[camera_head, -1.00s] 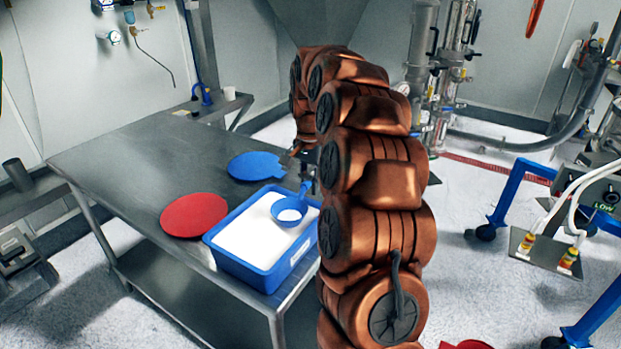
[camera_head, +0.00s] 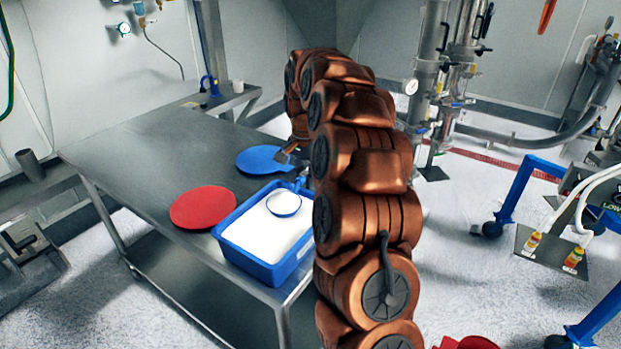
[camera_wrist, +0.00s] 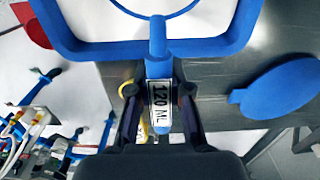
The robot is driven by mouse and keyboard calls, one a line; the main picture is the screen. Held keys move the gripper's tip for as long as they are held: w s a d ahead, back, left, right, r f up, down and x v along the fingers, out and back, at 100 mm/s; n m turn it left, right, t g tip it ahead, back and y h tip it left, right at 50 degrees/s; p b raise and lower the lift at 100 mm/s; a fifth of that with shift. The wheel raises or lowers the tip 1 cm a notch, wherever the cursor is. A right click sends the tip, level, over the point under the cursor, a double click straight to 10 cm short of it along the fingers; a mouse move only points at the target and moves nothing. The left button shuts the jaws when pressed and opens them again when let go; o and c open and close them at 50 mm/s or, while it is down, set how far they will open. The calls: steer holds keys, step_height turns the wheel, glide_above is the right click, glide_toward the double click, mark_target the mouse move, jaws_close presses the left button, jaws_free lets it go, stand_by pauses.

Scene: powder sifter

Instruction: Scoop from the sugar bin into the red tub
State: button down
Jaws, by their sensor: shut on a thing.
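The blue sugar bin (camera_head: 265,270) stands at the table's front right corner, filled with white sugar (camera_head: 255,232). The blue scoop's round bowl (camera_head: 284,204) is in the bin; its rim shows around white sugar, and its depth is hidden. My gripper (camera_wrist: 158,100) is shut on the scoop's handle (camera_wrist: 158,68), which carries a "120 ML" label and crosses the bin's near rim in the wrist view. In the head view my arm mostly hides the gripper. A red container (camera_head: 470,343), probably the red tub, is cut off at the bottom edge; its inside is unseen.
A red round lid (camera_head: 203,207) and a blue round lid (camera_head: 264,160) lie flat on the steel table (camera_head: 150,150) beside the bin. A blue-framed cart (camera_head: 515,195) stands at right, with hoses. Floor is clear between my arm and the cart.

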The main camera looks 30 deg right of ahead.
steer(key=shift+w+a+p, duration=0.2)
steer(key=shift+w, duration=0.25)
steer(key=shift+w+a+p, duration=0.2)
steer(key=shift+w, duration=0.25)
steer(key=shift+s+f, duration=0.1)
steer(key=shift+f, duration=0.05)
steer(key=s+d+r, duration=0.1)
steer(key=s+r, duration=0.2)
steer(key=r, duration=0.4)
steer(key=shift+s+d+r, duration=0.25)
steer(key=shift+s+r, duration=0.05)
stand_by(0.5)
stand_by(0.5)
steer(key=shift+w+a+f+g+h+p, duration=0.1)
steer(key=shift+w+g+h+p, duration=0.2)
steer(key=shift+g+p, duration=0.35)
steer(key=shift+w+a+r+g+h+p, duration=0.15)
steer(key=shift+w+g+p, duration=0.2)
steer(key=shift+g+p, duration=0.25)
steer(key=shift+w+a+f+g+h+p, duration=0.15)
steer(key=shift+w+g+h+p, duration=0.15)
steer(key=shift+g+p, duration=0.35)
steer(key=shift+p, duration=0.4)
